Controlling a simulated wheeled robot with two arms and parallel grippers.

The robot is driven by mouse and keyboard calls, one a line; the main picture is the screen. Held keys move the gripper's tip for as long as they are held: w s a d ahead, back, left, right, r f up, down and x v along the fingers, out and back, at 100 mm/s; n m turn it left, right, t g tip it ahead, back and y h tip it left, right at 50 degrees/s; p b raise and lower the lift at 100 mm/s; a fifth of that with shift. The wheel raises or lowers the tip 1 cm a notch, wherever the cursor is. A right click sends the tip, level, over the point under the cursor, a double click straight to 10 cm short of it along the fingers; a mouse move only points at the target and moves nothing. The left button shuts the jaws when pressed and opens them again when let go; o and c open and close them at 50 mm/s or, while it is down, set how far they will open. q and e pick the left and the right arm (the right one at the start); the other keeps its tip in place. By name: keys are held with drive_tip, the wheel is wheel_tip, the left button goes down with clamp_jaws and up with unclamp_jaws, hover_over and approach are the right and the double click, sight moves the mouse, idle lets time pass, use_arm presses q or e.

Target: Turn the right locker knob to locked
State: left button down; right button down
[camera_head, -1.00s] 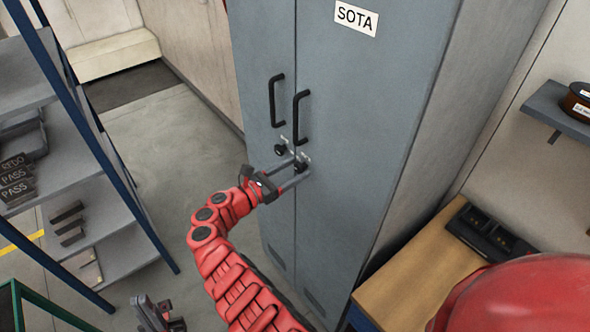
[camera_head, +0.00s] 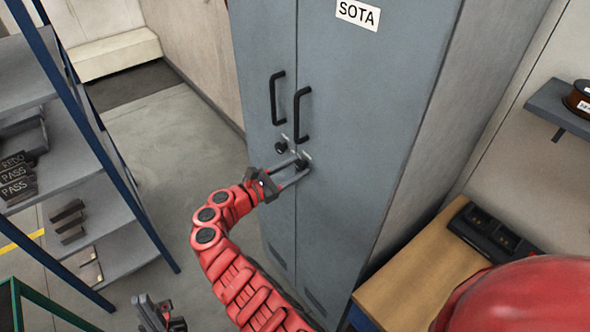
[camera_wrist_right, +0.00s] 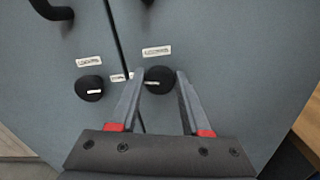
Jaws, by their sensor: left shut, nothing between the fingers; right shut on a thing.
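The grey locker (camera_head: 345,200) is shut and carries two round black knobs near the seam between its doors. The right knob (camera_head: 301,164) is between the fingertips of my right gripper (camera_head: 298,168), which is shut on it. In the right wrist view the right knob (camera_wrist_right: 158,78) sits between the fingers, with a small pale mark at its lower left and a white label above it, too small to read. The left knob (camera_head: 281,147) is free; its pale mark lies level in the right wrist view (camera_wrist_right: 89,88). My left gripper (camera_head: 158,314) is shut and empty at the bottom left.
Two black door handles (camera_head: 301,115) stand out above the knobs. A blue-framed shelf rack (camera_head: 105,235) stands at the left. A wooden bench (camera_head: 415,270) with a black tray (camera_head: 490,232) is at the right. Open floor lies between the rack and locker.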

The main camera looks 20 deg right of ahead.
drive_tip(key=m+b, duration=0.1)
drive_tip(key=m, duration=0.1)
drive_tip(key=m+b, duration=0.1)
drive_tip(key=shift+f+m+b, duration=0.35)
drive_tip(key=shift+m, duration=0.05)
drive_tip(key=m+b, duration=0.9)
drive_tip(key=b, duration=0.2)
drive_tip(key=shift+s+f+m, duration=0.1)
drive_tip(key=shift+m, duration=0.2)
drive_tip(key=shift+m+b, duration=1)
drive_tip(key=shift+b, duration=0.35)
drive_tip(key=shift+r, duration=0.2)
drive_tip(key=shift+c, duration=2)
unclamp_jaws()
